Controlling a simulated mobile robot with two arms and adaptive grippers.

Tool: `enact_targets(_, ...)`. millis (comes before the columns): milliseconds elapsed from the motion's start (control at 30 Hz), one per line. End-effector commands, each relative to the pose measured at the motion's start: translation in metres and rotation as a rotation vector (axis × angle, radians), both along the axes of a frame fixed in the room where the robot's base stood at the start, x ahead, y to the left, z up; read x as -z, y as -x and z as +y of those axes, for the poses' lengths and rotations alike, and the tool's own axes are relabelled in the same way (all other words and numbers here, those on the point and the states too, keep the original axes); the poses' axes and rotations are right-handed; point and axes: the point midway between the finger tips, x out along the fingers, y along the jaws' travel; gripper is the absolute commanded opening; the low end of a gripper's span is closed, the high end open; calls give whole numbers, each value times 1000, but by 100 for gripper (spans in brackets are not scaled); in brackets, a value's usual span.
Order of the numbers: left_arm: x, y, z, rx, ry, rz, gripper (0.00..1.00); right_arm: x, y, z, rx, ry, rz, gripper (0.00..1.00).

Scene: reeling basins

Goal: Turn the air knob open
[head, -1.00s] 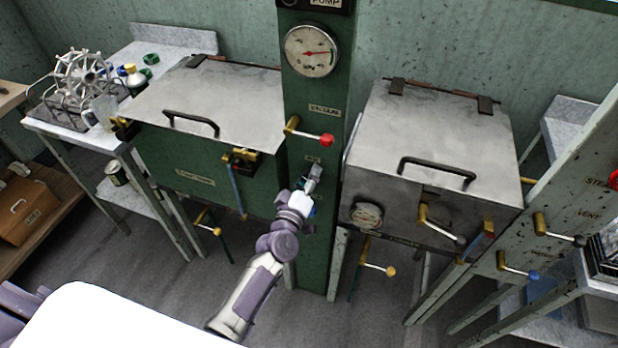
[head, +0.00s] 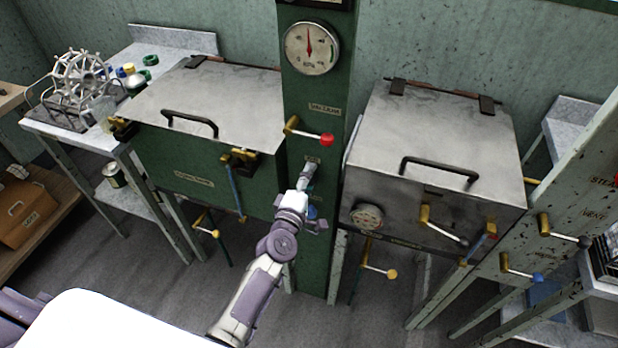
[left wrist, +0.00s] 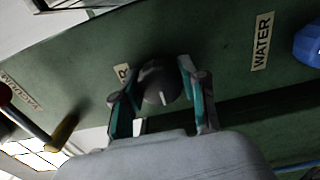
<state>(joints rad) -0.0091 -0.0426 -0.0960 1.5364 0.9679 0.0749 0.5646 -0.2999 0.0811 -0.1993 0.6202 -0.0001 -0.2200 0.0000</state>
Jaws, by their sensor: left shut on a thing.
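The air knob (left wrist: 158,80) is a dark round knob with a pale pointer mark on the green column, seen in the left wrist view. Its label is partly hidden, with only an "R" showing. My left gripper (left wrist: 158,88) is shut on the knob, one teal-padded finger on each side of it. The pale mark points toward the wrist in that view. In the head view my left gripper (head: 308,172) reaches the column's front below the vacuum lever, and its fingers hide the knob. The gauge (head: 311,47) above has its needle pointing nearly straight up. My right gripper is not in view.
The red-tipped vacuum lever (head: 310,132) sticks out just above my left gripper. A blue water knob (left wrist: 308,44) is beside the air knob. A green-fronted basin (head: 215,95) stands left and a grey basin (head: 440,130) right, both with lids down.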

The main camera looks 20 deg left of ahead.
Motion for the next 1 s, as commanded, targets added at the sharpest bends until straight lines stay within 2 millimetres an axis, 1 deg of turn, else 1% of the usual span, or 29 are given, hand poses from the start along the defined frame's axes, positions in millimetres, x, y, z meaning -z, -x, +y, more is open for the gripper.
enact_targets(467,1,1,0,0,14,3,8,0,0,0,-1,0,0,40)
enact_targets(500,1,1,0,0,14,3,49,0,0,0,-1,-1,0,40)
enact_targets(567,1,1,0,0,14,3,59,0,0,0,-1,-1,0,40)
enact_targets(600,1,0,0,0,13,2,66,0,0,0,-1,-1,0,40)
enact_targets(633,1,0,0,0,13,2,69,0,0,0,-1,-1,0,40)
enact_targets(900,1,0,0,0,12,1,69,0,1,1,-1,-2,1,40)
enact_targets(1000,1,5,0,0,12,2,69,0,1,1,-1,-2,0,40)
